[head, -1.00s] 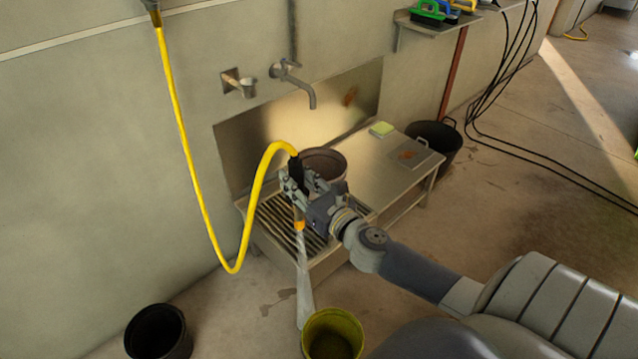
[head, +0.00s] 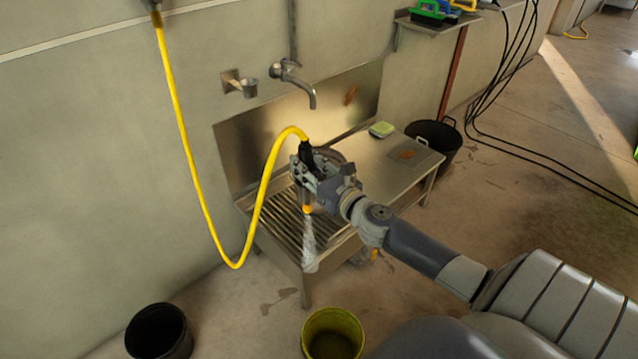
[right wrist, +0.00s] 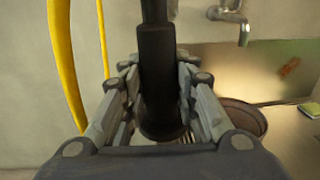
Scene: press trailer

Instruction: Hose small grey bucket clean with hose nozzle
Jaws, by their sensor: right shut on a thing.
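My right gripper (head: 303,174) is shut on the hose nozzle (head: 306,153), black with an orange tip pointing down. It also shows in the right wrist view, with the nozzle (right wrist: 157,65) upright between the fingers. A whitish water spray leaves the tip and falls toward the front edge of the slatted sink. The small grey bucket (head: 336,156), brownish in this light, stands on the sink behind my gripper, which hides most of it. Its rim (right wrist: 248,113) shows right of the gripper in the right wrist view. The spray is in front of the bucket, apart from it. My left gripper is not in view.
The yellow hose (head: 180,130) hangs from the wall and loops up to the nozzle. A faucet (head: 300,84) juts above the sink. A sponge (head: 382,129) lies on the steel counter (head: 375,165). Black (head: 159,332) and yellow (head: 333,318) buckets stand on the floor.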

